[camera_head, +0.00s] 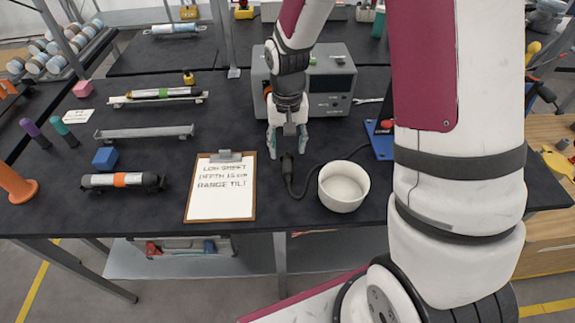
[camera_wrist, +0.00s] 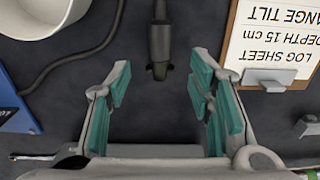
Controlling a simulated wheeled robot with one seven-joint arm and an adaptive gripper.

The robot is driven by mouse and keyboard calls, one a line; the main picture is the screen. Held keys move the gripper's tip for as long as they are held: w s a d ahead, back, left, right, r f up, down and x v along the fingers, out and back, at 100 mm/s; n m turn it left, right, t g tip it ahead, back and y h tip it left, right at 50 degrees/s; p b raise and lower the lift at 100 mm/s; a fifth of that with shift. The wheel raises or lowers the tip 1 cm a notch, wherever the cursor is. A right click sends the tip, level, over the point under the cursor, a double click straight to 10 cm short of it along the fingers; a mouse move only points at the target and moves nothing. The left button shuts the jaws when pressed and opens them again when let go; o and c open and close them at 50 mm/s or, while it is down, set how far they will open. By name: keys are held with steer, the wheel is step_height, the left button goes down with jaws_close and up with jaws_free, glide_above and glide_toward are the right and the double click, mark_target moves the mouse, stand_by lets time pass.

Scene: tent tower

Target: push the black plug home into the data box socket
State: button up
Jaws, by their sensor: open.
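The black plug (camera_head: 287,168) lies on the dark table just right of the clipboard, with its black cable (camera_head: 309,183) curving off to the right. My gripper (camera_head: 288,146) points down at the table just behind the plug and is open and empty. In the wrist view the plug (camera_wrist: 160,44) lies ahead of the gap between the teal finger pads of my gripper (camera_wrist: 160,92), its dark nose toward the gripper. The grey-green data box (camera_head: 333,85) stands behind my gripper. My arm hides part of its front, and I cannot make out the socket.
The clipboard (camera_head: 221,206) lies left of the plug, and a white bowl (camera_head: 343,189) stands right of it. A blue plate (camera_head: 379,149) and a wrench (camera_head: 368,100) lie further right. Rails and a black cylinder (camera_head: 105,181) occupy the left side.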

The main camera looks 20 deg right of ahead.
mark_target(288, 163)
steer(key=f, duration=0.5)
steer(key=shift+s+a+f+p, duration=0.1)
steer(key=shift+s+p, duration=0.25)
steer(key=shift+p, duration=0.05)
steer(key=shift+f, duration=0.5)
jaws_close()
